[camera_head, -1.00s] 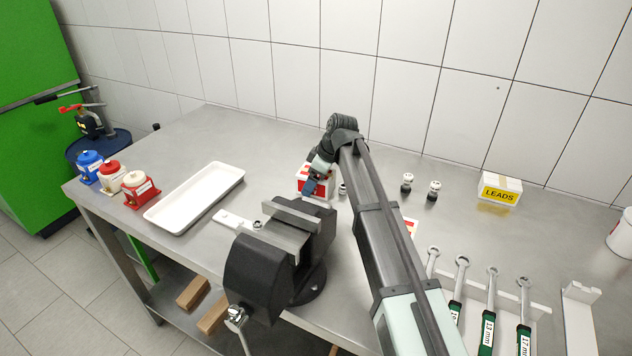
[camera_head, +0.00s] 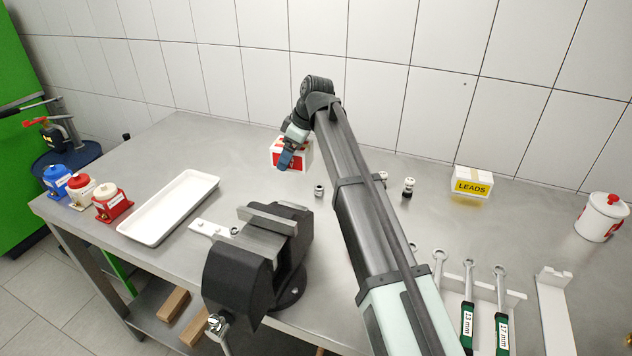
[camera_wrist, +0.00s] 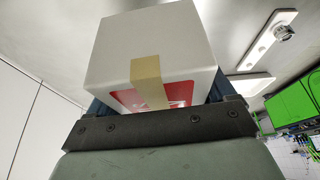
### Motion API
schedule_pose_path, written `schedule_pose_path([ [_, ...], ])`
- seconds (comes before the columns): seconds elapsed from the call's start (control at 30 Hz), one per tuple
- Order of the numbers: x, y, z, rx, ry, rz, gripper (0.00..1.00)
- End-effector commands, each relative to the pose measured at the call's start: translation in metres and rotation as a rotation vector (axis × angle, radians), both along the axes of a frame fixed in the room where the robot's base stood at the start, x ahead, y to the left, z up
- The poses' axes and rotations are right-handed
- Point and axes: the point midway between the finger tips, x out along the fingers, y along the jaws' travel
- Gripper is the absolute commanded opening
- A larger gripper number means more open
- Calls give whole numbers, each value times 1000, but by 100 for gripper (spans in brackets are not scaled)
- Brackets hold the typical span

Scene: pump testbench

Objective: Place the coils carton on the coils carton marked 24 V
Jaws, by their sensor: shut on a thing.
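A white carton with a red label (camera_head: 277,154) is in my gripper (camera_head: 288,158), which is shut on it and holds it above the back part of the bench. In the wrist view the held carton (camera_wrist: 150,40) fills the middle, with a tan tape strip and a red label partly covered by my gripper (camera_wrist: 160,100). The label's writing cannot be read. No carton marked 24 V can be made out now; my arm hides part of the bench.
The vise (camera_head: 262,262) stands at the front, with the white tray (camera_head: 125,226) to its left. A LEADS carton (camera_head: 472,184), small fittings (camera_head: 408,187), wrenches (camera_head: 468,320) and a white canister (camera_head: 601,218) are on the right. The bench behind the tray is clear.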

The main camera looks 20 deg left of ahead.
Motion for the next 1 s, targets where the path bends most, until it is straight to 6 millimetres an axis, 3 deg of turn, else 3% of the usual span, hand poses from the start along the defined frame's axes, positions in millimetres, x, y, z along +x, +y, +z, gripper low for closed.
schedule_pose_path([
  [0.17,25,-33,18,2,-3,-51,33],
  [0.27,38,-66,37,2,-2,-93,33],
  [0.47,32,-145,70,2,-4,-176,33],
  [0.57,13,-183,80,2,-3,-206,33],
  [0.7,-26,-225,86,2,-2,-219,33],
  [0.83,-65,-243,81,2,-1,-194,33],
  [1.0,-92,-252,71,1,-1,-155,33],
])
